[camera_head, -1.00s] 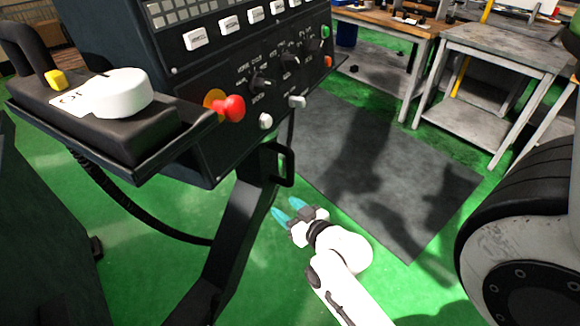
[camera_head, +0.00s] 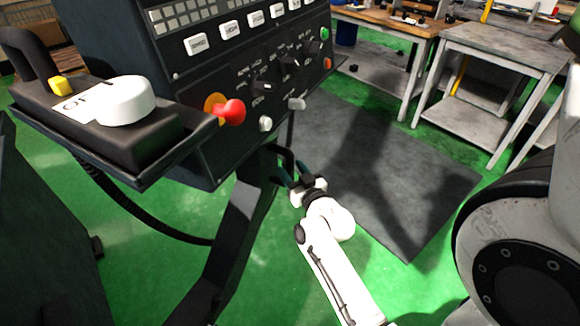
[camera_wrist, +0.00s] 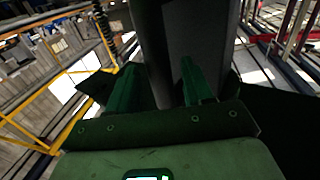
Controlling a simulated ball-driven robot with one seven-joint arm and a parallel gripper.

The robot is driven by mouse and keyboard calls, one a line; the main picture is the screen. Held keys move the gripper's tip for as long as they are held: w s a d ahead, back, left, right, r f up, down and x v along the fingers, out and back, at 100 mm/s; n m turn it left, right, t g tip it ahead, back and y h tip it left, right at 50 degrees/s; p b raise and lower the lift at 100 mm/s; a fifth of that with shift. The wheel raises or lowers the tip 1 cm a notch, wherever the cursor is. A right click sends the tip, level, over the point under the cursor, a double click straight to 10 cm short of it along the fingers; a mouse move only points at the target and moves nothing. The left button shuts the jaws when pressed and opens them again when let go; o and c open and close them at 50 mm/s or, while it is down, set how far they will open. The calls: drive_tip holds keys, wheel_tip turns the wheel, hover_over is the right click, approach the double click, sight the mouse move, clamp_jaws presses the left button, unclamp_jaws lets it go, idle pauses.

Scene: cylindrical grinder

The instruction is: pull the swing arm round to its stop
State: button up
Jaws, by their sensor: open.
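The swing arm (camera_head: 233,245) is a dark, bent support rising from the lower left to the black control panel (camera_head: 262,82) of the grinder. A dark loop handle (camera_head: 288,163) is on its upper right side, below the panel. My gripper (camera_head: 293,172) is at this handle with its teal fingers apart, one to each side as far as I can tell; contact cannot be made out. In the wrist view, the green fingers (camera_wrist: 160,85) stand apart with a dark upright bar (camera_wrist: 167,45) between and beyond them.
A red emergency button (camera_head: 232,111) sticks out of the panel's lower edge. A grey mat (camera_head: 400,190) lies on the green floor. Workbenches (camera_head: 500,50) stand at the back right.

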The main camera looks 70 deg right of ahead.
drive_tip(key=shift+x, duration=0.8)
clamp_jaws()
